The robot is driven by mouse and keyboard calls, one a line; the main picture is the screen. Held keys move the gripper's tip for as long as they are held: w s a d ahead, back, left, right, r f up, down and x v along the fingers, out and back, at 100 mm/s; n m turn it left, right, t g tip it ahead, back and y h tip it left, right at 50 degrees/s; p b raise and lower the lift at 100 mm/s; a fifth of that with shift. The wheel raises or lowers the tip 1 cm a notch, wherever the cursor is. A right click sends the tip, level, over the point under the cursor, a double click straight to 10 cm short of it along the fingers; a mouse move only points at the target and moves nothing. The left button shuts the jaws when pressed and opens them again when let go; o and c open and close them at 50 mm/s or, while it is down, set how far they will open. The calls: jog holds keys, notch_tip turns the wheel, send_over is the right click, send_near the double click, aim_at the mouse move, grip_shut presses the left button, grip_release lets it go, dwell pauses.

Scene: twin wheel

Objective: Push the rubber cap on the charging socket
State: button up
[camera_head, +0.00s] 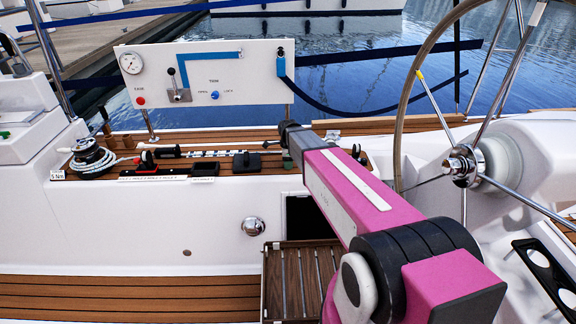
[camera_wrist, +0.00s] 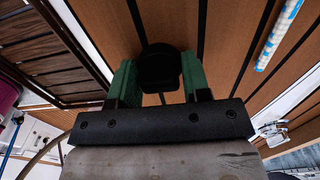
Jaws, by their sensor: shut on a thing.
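My gripper (camera_wrist: 159,62) has green fingers, one on each side of a black rounded piece (camera_wrist: 160,72) that looks like the rubber cap. The fingers are shut on it, above the teak deck. In the head view my gripper (camera_head: 287,160) is at the end of the magenta arm, low over the deck ledge, and the arm hides most of it and the cap. A black block-like fitting (camera_head: 247,162) stands on the ledge just left of my gripper; I cannot tell whether it is the charging socket. No socket opening shows clearly in either view.
A white panel (camera_head: 216,75) with a gauge, lever and knob stands behind the ledge. A winch (camera_head: 91,158), a striped rod (camera_head: 208,153) and a black tray (camera_head: 204,169) lie left. The steering wheel (camera_head: 464,166) stands right. A slatted wooden grate (camera_head: 300,282) is below.

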jog(key=shift+r, duration=2.5)
